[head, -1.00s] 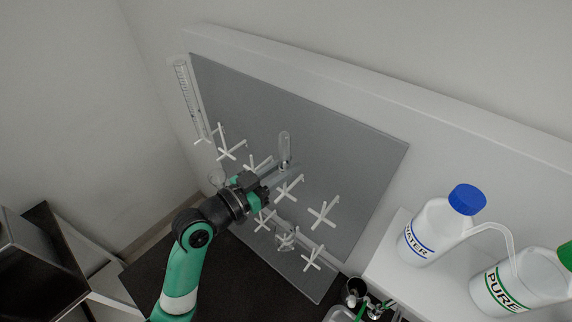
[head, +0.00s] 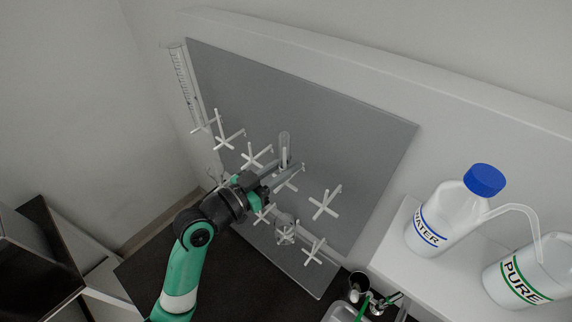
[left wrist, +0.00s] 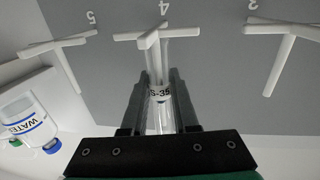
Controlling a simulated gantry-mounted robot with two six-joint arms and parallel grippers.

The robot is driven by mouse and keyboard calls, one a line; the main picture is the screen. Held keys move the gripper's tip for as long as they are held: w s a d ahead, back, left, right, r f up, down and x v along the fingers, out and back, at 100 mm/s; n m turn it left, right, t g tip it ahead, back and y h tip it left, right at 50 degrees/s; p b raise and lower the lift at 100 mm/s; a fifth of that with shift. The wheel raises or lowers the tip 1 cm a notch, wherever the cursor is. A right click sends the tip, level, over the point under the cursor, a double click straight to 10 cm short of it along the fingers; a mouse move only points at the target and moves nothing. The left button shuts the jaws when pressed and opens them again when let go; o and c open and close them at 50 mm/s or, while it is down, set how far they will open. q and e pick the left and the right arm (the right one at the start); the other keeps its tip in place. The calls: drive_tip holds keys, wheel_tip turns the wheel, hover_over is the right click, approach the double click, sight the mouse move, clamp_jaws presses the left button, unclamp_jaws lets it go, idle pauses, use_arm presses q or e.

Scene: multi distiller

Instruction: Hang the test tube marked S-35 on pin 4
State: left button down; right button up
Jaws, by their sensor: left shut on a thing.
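The clear test tube marked S-35 (left wrist: 160,110) is between the fingers of my left gripper (left wrist: 160,92), which is shut on it. In the head view the tube (head: 284,145) stands upright with its rounded end up, in front of the grey pegboard. Pin 4 (left wrist: 153,38), a white cross-shaped peg, is directly in line with the tube in the left wrist view, under the printed 4. The tube's far part overlaps the pin there; whether it is around or beside it I cannot tell. In the head view my left gripper (head: 275,172) covers part of this area. My right gripper is not in view.
The grey board (head: 350,150) carries several other white pins, including pin 5 (left wrist: 58,44) and pin 3 (left wrist: 282,30) on either side. A round clear flask (head: 285,222) hangs lower down. WATER (head: 432,225) and PURE (head: 520,275) bottles stand at the right.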

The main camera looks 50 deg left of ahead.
use_arm(q)
drive_tip(key=c, duration=0.6)
unclamp_jaws()
drive_tip(key=shift+s, duration=0.1)
drive_tip(key=shift+s, duration=0.3)
drive_tip(key=s+p, duration=0.3)
drive_tip(key=s, duration=0.8)
drive_tip(key=shift+a, duration=0.2)
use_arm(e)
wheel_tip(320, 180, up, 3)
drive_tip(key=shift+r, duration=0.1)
use_arm(q)
drive_tip(key=shift+w, duration=0.1)
